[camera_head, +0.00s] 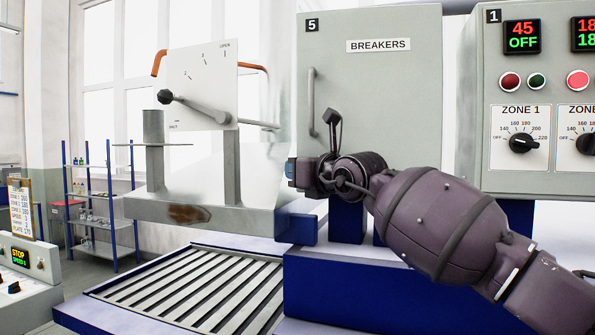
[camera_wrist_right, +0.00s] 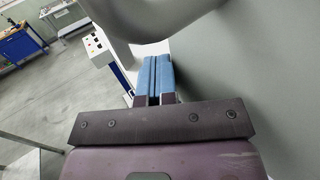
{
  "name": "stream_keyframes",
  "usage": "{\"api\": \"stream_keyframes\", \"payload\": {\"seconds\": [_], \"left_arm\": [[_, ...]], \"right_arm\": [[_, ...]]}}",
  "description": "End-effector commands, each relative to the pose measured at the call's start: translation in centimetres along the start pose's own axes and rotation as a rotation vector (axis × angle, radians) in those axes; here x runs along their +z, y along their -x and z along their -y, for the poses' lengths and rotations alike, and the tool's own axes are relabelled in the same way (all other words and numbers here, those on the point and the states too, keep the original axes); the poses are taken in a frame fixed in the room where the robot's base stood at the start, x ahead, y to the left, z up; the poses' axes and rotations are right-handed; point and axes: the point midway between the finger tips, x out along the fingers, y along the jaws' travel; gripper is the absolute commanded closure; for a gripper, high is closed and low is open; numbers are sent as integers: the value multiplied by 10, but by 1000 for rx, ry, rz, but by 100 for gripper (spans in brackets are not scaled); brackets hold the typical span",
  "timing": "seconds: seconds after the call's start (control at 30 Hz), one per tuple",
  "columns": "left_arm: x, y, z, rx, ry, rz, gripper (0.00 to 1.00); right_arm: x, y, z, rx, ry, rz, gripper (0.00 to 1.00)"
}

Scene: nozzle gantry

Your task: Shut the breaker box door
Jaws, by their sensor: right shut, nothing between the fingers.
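The breaker box door (camera_head: 385,100) is a grey-green panel marked "5" and "BREAKERS", with a vertical bar handle (camera_head: 311,102) near its left edge. It looks flush or nearly so; I cannot tell whether a gap is left. My right gripper (camera_head: 291,171) is at the lower left edge of the door, below the handle, with its arm crossing the door's lower part. In the right wrist view its blue fingers (camera_wrist_right: 154,76) are together and empty, beside the grey-green surface (camera_wrist_right: 265,75). Contact with the door is unclear. My left gripper is out of view.
A control panel (camera_head: 511,80) with displays and knobs stands close on the right. To the left are a plate with a lever (camera_head: 203,85) on a metal stand and a slatted conveyor (camera_head: 190,285). A blue shelf (camera_head: 100,200) stands farther back.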

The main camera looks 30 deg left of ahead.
Motion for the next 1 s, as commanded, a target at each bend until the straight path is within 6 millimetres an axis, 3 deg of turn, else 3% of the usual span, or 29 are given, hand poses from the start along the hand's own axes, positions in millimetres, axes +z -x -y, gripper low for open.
{"api": "stream_keyframes", "payload": {"seconds": [0.4, 1.0], "left_arm": [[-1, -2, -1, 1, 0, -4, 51], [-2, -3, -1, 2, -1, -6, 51]], "right_arm": [[0, -23, 23, -104, 1, 0, 100], [0, -25, 25, -115, 1, 0, 100]]}}
